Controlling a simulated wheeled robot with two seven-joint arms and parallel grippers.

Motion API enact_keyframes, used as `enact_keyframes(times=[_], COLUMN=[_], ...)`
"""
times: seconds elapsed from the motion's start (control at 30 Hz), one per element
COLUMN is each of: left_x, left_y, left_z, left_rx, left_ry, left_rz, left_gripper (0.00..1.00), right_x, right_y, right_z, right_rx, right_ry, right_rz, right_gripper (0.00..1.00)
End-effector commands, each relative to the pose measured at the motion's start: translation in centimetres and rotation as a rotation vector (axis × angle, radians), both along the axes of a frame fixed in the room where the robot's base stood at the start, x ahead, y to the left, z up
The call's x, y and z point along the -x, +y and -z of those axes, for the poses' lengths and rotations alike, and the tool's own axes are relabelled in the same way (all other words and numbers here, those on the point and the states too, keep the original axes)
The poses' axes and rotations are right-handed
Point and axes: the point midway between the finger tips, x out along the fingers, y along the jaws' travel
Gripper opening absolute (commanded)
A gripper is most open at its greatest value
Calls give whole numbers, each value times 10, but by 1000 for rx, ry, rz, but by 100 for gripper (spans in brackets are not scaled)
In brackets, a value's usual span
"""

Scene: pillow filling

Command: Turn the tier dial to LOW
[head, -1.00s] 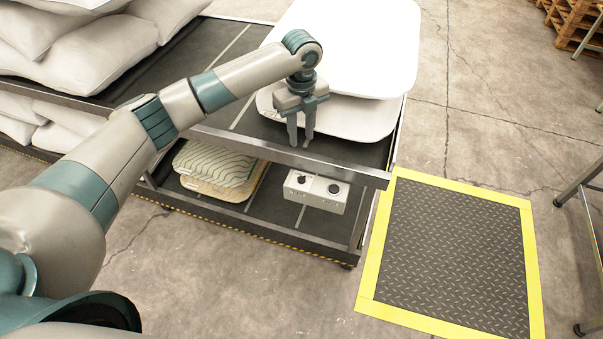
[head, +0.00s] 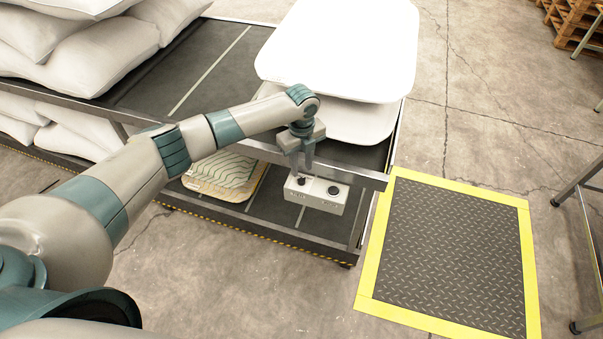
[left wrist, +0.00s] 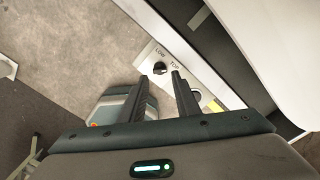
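A white control box (head: 316,203) with two black dials sits at the front of the lower shelf. The tier dial (left wrist: 159,67) shows in the left wrist view beside the printed words LOW and TOP; I cannot tell where it points. In the head view it is the left knob, close below my gripper. My left gripper (head: 301,167) points down over the box's left side. In the left wrist view its two fingers (left wrist: 160,77) are apart with nothing between them, and the dial lies just past the gap between the tips. My right gripper is not in view.
The upper shelf's front rail (head: 350,176) runs right beside my left gripper. White pillow-like slabs (head: 335,50) lie on the upper deck. Patterned pads (head: 222,175) lie left of the box. White sacks (head: 60,45) are piled at left. A yellow-edged floor mat (head: 450,255) is clear.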

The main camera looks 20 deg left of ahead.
Motion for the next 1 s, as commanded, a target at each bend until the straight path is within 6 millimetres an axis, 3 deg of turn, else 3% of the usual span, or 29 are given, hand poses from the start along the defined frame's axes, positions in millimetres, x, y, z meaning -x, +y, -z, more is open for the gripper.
enact_keyframes(times=[0.3, 0.77, 0.9, 1.0], left_x=[0, 0, 0, 0], left_y=[1, 0, 0, 1], left_z=[45, 55, 55, 54], left_rx=[-1, -1, -1, -1], left_ry=[3, 1, 1, 1], left_rz=[-2, -1, -1, -1], left_gripper=[29, 29, 1, 0], right_x=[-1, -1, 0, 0], right_y=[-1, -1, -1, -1], right_z=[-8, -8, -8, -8], right_rx=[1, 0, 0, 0], right_ry=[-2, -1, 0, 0], right_rz=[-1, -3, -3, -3], right_gripper=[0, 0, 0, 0])
